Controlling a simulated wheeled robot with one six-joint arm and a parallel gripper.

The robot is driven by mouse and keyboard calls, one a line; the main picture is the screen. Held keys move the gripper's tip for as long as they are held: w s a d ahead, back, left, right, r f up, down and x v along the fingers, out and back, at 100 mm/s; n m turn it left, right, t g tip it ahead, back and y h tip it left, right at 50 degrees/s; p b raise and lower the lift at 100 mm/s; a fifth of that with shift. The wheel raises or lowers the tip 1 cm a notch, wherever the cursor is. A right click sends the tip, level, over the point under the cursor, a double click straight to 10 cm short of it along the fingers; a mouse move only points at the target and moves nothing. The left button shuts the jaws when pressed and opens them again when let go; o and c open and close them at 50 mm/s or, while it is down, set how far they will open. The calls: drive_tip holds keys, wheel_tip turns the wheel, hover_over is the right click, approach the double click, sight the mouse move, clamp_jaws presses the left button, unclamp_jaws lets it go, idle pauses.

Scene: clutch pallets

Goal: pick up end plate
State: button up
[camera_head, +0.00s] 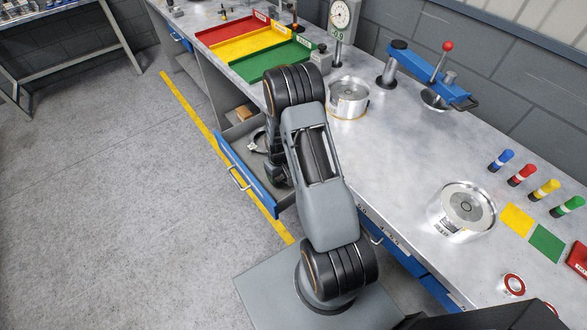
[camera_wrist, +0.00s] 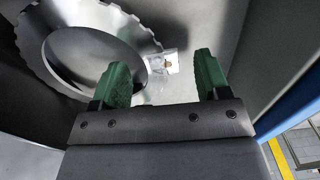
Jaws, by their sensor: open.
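The end plate, a flat grey metal ring with a notched outer edge (camera_wrist: 122,20), lies in the open drawer at the upper left of the wrist view. A small pale tab with a brass-coloured spot (camera_wrist: 171,63) shows at its right side. My gripper (camera_wrist: 163,78) is open, with green fingertips apart and nothing held between them. The left fingertip overlaps the ring's lower right edge in the picture; I cannot tell whether it touches. In the head view, part of the ring (camera_head: 258,140) shows in the drawer, and my arm hides the gripper.
The open drawer (camera_head: 231,172) has a blue front and holds a small brown block (camera_head: 243,114). The bench (camera_head: 397,150) above carries red, yellow and green trays (camera_head: 275,60), metal cylinders (camera_head: 349,97), a dial gauge stand (camera_head: 342,20) and a blue lever press (camera_head: 430,75).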

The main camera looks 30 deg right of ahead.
drive_tip(key=shift+f+b, duration=0.25)
drive_tip(key=shift+b, duration=0.15)
idle(0.3)
clamp_jaws()
idle(0.7)
